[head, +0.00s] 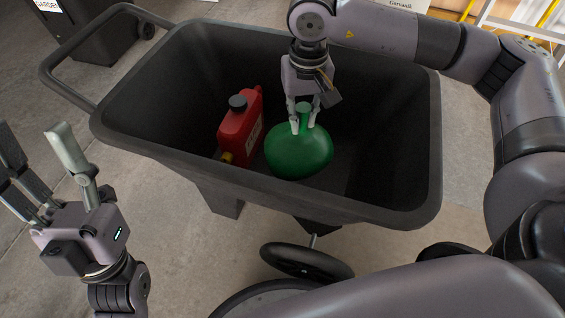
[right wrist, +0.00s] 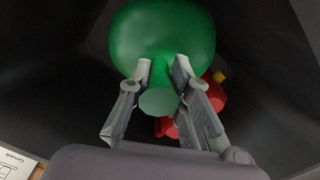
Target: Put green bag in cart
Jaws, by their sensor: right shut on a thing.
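The green bag (head: 299,155) is round with a narrow neck and hangs or rests inside the black cart (head: 150,135). My right gripper (head: 303,124) reaches down into the cart and is shut on the bag's neck. In the right wrist view the bag (right wrist: 162,38) bulges beyond the fingers, and its neck end sits between them. I cannot tell whether the bag touches the cart floor. My left gripper (head: 36,140) is open and empty, outside the cart at the left.
A red jerry can (head: 240,128) with a black cap stands in the cart just left of the bag. The cart's handle (head: 75,40) extends to the upper left. A dark bin (head: 95,30) stands behind it. A ladder (head: 520,28) shows at upper right.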

